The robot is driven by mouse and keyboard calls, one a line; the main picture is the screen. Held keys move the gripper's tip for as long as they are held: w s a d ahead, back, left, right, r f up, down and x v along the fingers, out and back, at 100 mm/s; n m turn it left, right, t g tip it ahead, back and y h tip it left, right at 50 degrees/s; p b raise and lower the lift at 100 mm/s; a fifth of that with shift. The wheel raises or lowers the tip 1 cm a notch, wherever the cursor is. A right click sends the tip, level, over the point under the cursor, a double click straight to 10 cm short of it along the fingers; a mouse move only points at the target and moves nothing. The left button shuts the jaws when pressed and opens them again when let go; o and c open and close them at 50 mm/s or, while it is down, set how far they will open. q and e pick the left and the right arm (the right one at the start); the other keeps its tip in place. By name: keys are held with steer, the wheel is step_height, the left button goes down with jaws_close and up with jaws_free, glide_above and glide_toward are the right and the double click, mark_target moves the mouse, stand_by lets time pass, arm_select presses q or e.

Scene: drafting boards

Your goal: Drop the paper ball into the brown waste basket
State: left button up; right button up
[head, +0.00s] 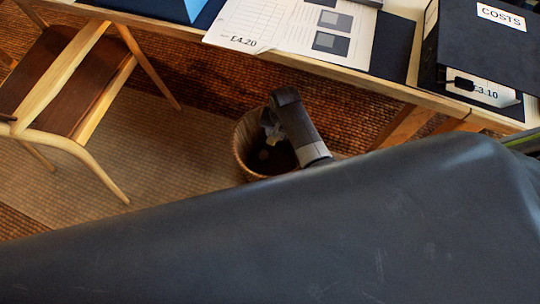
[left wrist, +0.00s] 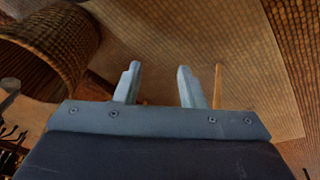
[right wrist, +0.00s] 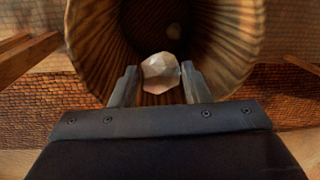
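The pale, faceted paper ball (right wrist: 161,73) sits between the fingertips of my right gripper (right wrist: 160,84), which is shut on it. The brown waste basket (right wrist: 90,45) opens beyond the fingers in the right wrist view, and the ball shows in front of its mouth. In the head view my right gripper (head: 270,127) hangs over the basket (head: 242,143), partly covering it. The ball is hard to make out there. My left gripper (left wrist: 160,84) is open and empty above the floor, with the basket (left wrist: 45,40) at upper left in its view.
A wooden chair (head: 75,75) stands left on a pale mat. A table with papers (head: 290,30) and a dark COSTS box (head: 475,45) runs along the back. My dark arm link fills the front.

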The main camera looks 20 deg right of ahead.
steer(key=o, duration=0.3)
steer(key=shift+r, duration=0.45)
step_height(320, 180, up, 5)
steer(key=p, duration=0.3)
steer(key=shift+s+d, duration=0.1)
steer(key=shift+d, duration=0.05)
arm_select(q)
steer(key=shift+g+y, duration=0.3)
steer(key=shift+g, duration=0.6)
steer(key=shift+s+a+f, duration=0.2)
steer(key=shift+s+f, duration=0.1)
steer(key=shift+f, duration=0.3)
steer(key=shift+s+a+f, duration=0.15)
steer(key=shift+s+f, duration=0.15)
steer(key=shift+f, duration=0.3)
steer(key=shift+s+a+f, duration=0.2)
steer(key=shift+s+f, duration=0.1)
steer(key=shift+f, duration=0.3)
arm_select(e)
steer(key=shift+r, duration=0.75)
steer(key=shift+d, duration=0.1)
